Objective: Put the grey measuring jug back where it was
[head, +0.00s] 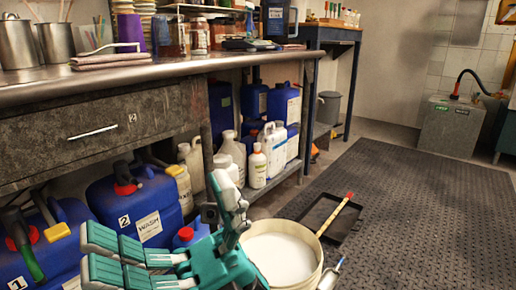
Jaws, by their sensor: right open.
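My right gripper (160,212) shows large at the bottom of the head view, with teal and grey fingers. It is open, its fingers spread wide, with nothing held between them. It is just left of a cream bucket (316,274) of whitish liquid and partly overlaps its rim. I cannot clearly make out the grey measuring jug. A grey vessel (328,107) sits on the low shelf of the blue table at the back, but I cannot tell if it is the jug. My left gripper is not in view.
A metal-topped bench (150,68) runs along the left, with blue canisters (140,205) and white bottles (257,166) beneath. A black tray (350,233) with a red-and-yellow stick (335,215) lies right of the bucket. The dark mat (420,210) is largely clear.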

